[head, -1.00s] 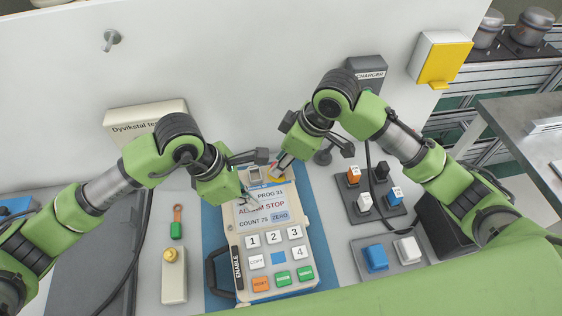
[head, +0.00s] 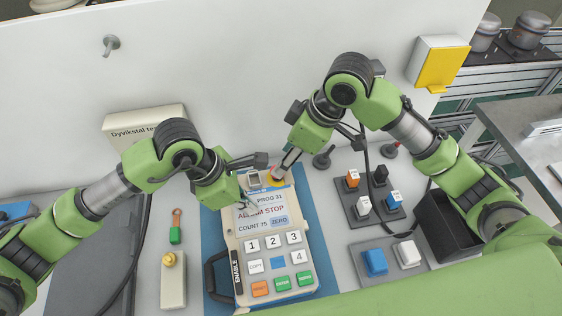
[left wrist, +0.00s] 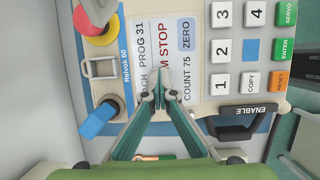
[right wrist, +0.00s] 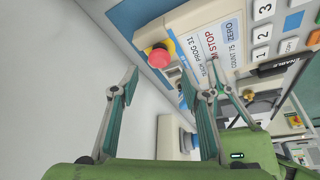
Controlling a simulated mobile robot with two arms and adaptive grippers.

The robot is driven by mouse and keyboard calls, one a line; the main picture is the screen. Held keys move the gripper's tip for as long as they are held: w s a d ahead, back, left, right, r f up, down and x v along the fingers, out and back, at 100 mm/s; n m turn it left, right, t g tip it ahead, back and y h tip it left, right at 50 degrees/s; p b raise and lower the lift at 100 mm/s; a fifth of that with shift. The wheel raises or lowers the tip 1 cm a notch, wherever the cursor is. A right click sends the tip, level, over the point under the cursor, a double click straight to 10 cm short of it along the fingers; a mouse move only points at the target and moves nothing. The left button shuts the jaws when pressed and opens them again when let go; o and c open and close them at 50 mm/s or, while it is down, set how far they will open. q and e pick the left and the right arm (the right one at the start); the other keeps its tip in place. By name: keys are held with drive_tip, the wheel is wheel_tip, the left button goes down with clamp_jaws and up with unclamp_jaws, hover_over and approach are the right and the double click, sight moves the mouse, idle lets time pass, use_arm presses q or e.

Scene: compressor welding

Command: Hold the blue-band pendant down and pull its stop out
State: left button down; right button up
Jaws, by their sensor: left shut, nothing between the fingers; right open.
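The pendant (head: 237,262) lies on a blue mat, its screen reading ALARM STOP, and a blue band with lettering (left wrist: 122,55) shows in the left wrist view. Its red stop (head: 275,181) on a yellow base is at the top right of the pendant; it also shows in the right wrist view (right wrist: 157,57). My left gripper (head: 249,204) is shut and empty, its tips on or just above the screen. My right gripper (head: 287,166) is open just beyond the stop; in the right wrist view the stop appears between its fingertips, and contact cannot be told.
A switch panel (head: 345,204) and a plate with blue and white buttons (head: 353,255) are right of the pendant. A yellow-knobbed box (head: 173,286) and a green-tagged key (head: 175,234) are to its left. The white wall stands close behind.

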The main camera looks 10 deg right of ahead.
use_arm(q)
drive_tip(key=shift+s+a+f, duration=0.15)
drive_tip(key=shift+f, duration=0.2)
use_arm(e)
drive_tip(key=v, duration=0.8)
use_arm(q)
drive_tip(key=shift+r, duration=0.1)
use_arm(e)
drive_tip(key=shift+s+r, duration=0.1)
drive_tip(key=shift+r, duration=0.1)
use_arm(q)
drive_tip(key=shift+r+p, duration=0.3)
drive_tip(key=shift+r, duration=0.35)
drive_tip(key=r, duration=0.2)
drive_tip(key=r+p, duration=0.1)
drive_tip(key=r, duration=0.1)
drive_tip(key=shift+w+r, duration=0.2)
drive_tip(key=shift+r, duration=0.1)
drive_tip(key=shift+r+p, duration=0.2)
drive_tip(key=shift+p, duration=0.1)
use_arm(e)
drive_tip(key=shift+r, duration=0.95)
